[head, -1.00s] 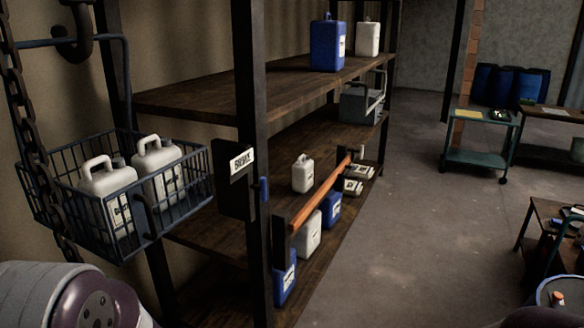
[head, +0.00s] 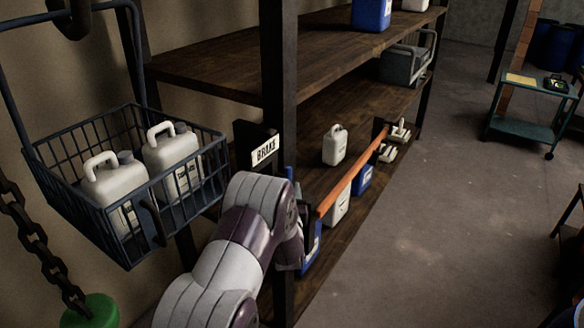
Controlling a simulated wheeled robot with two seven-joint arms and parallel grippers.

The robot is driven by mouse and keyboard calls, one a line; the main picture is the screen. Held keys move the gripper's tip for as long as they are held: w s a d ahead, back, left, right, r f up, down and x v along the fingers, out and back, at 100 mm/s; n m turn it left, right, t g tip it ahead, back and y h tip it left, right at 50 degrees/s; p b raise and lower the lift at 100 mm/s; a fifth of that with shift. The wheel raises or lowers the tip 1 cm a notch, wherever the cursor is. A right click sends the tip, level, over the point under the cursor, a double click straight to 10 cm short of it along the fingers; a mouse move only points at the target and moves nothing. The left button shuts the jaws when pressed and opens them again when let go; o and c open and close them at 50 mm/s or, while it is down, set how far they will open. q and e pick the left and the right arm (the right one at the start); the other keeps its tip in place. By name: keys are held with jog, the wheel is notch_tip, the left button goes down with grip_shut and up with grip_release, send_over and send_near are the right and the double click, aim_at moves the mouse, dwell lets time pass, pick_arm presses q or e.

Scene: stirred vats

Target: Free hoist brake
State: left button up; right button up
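The brake box (head: 265,150), dark with a white BRAKE label, is fixed to the black shelf post. A small blue piece (head: 289,174) shows just right of the post, below the label; it may be the brake's handle. My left arm reaches up from the bottom, in front of the lower part of the box. My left gripper (head: 291,252) is mostly hidden behind its own wrist, beside the post and below the blue piece. I cannot tell whether it is open or touches anything. The hoist basket (head: 128,195) hangs at the left with two white jugs (head: 115,190) in it. My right gripper is out of view.
A chain (head: 30,235) hangs at the lower left above a green piece (head: 90,312). An orange bar (head: 350,178) runs along the shelf front, with white and blue jugs behind it. Wooden shelves (head: 215,65) fill the middle.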

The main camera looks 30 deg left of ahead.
aim_at(288, 174)
pick_arm(q)
jog(key=x, duration=0.2)
jog(key=p+x, duration=0.1)
jog(key=x, duration=0.2)
jog(key=f+p+x, duration=0.1)
jog(key=x, duration=0.2)
jog(key=shift+w+d+f, duration=0.1)
jog(key=shift+w+d, duration=0.2)
jog(key=shift+w, duration=0.1)
jog(key=shift+w+a, duration=0.2)
jog(key=shift+w, duration=0.05)
jog(key=shift+s+a+r, duration=0.1)
jog(key=shift+a+r, duration=0.1)
jog(key=shift+r, duration=0.1)
jog(key=shift+w+f, duration=0.25)
jog(key=shift+w, duration=0.1)
grip_shut()
jog(key=shift+a, duration=0.1)
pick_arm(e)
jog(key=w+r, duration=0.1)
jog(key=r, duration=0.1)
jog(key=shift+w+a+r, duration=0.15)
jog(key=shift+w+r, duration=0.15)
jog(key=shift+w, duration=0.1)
